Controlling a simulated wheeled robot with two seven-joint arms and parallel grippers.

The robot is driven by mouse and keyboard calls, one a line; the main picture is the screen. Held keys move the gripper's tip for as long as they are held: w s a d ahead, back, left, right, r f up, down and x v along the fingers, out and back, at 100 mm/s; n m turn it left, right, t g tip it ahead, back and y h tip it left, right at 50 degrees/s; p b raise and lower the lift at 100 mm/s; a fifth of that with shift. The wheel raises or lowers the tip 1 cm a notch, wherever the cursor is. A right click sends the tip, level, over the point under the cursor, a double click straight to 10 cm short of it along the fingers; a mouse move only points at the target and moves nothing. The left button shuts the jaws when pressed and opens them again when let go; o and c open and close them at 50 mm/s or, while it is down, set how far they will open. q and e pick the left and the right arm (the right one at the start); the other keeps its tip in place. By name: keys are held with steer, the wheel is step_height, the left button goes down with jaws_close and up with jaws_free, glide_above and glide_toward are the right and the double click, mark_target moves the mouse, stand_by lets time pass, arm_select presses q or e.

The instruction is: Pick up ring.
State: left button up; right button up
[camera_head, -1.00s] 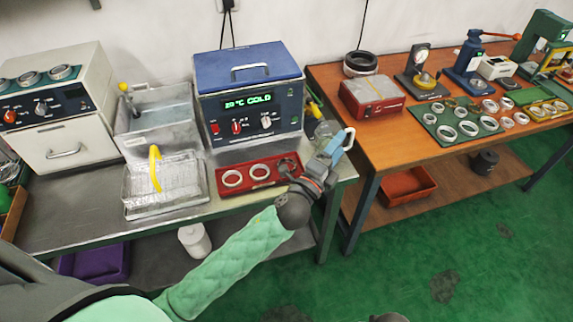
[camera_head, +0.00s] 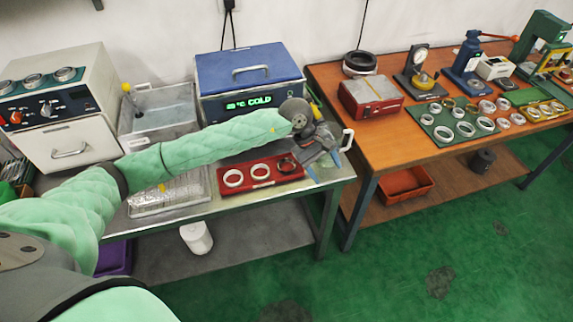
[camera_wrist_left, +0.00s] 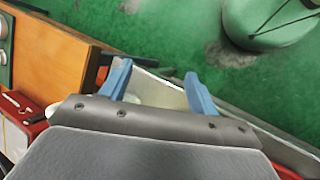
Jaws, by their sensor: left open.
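Two pale metal rings, one at the left (camera_head: 233,187) and one in the middle (camera_head: 252,172), lie on a red tray (camera_head: 247,185) on the metal bench in the head view. A darker ring (camera_head: 287,170) lies at the tray's right end, close to my left gripper. My left gripper (camera_head: 325,170) is open and empty, with blue fingers pointing down over the bench's right end, right of the tray. In the left wrist view its two fingers (camera_wrist_left: 156,72) are apart with nothing between them but bench edge and floor behind. My right gripper is not in view.
The heater box (camera_head: 250,80) with a blue lid stands behind my left arm. A wire basket (camera_head: 165,198) and steel basin (camera_head: 155,115) are to its left. The wooden table (camera_head: 390,135) at right carries more rings on a green mat (camera_head: 440,135) and a red box (camera_head: 370,98).

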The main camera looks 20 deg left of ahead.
mark_target(286, 165)
arm_select(q)
steer(key=w+a+y, duration=0.1)
steer(key=a+y, duration=0.1)
steer(key=a, duration=0.2)
steer(key=w+a+m+y, duration=0.1)
steer(key=w+a, duration=0.1)
steer(key=a, duration=0.2)
steer(key=w+a+r+y, duration=0.1)
steer(key=a+y, duration=0.1)
steer(key=a, duration=0.2)
steer(key=shift+w+a+m+t+y, duration=0.2)
steer(key=shift+w+m+t+y, duration=0.1)
steer(key=shift+w, duration=0.05)
steer(key=shift+w+a+p, duration=0.1)
steer(key=shift+a+p, duration=0.2)
steer(key=shift+p, duration=0.05)
steer(key=shift+f+p, duration=0.3)
steer(key=shift+f, duration=0.9)
steer(key=f+p, duration=0.3)
steer(key=shift+s+f, duration=0.25)
steer(key=shift+f, duration=0.9)
steer(key=c, duration=0.6)
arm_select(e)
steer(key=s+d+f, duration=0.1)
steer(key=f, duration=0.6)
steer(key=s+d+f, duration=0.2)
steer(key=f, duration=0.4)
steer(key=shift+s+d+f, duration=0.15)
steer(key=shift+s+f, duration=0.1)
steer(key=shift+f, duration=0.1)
